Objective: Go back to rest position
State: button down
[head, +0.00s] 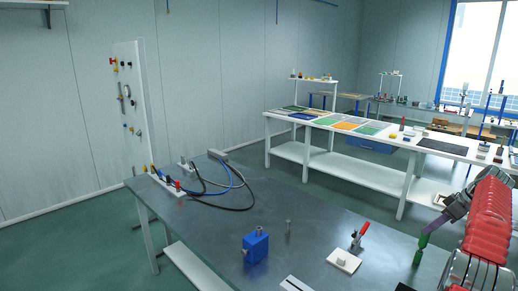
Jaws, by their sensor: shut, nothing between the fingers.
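My gripper (423,243) shows at the right of the head view, at the end of a grey-purple part of my arm. Its green tips point down over the right part of the grey workbench (320,240), and they look shut with nothing between them. I cannot tell whether they touch the bench. Red ringed parts of my arm fill the right edge and hide what is behind them.
A blue box-shaped device (256,246), a small metal post (288,228) and a red-handled clamp (348,256) stand on the bench. Cables (235,196) lie at its far left, near an upright white panel (128,95). A long white table (340,165) stands behind.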

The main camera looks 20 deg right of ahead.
notch_tip(320, 180, down, 6)
jog(key=s+a+m+g, duration=0.1)
jog(key=s+a+m, duration=0.15)
jog(key=m, duration=0.25)
jog(key=w+a+r+m+g+h, duration=0.15)
jog(key=a+r, duration=0.25)
jog(key=a, duration=1)
jog(key=a+r+m+g+h, duration=0.1)
jog(key=a+r+m, duration=0.25)
jog(key=a, duration=1.05)
jog(key=s+a+r+n+t, duration=0.1)
jog(key=s+a, duration=0.4)
jog(key=a, duration=0.6)
jog(key=s+a+r+n+t, duration=0.1)
jog(key=s+a+r+n, duration=0.2)
jog(key=s+a, duration=0.3)
jog(key=s+a+r+n+t, duration=0.2)
jog(key=s+a, duration=0.4)
jog(key=a, duration=1)
jog(key=shift+r+n, duration=0.15)
jog(key=shift+n, duration=0.25)
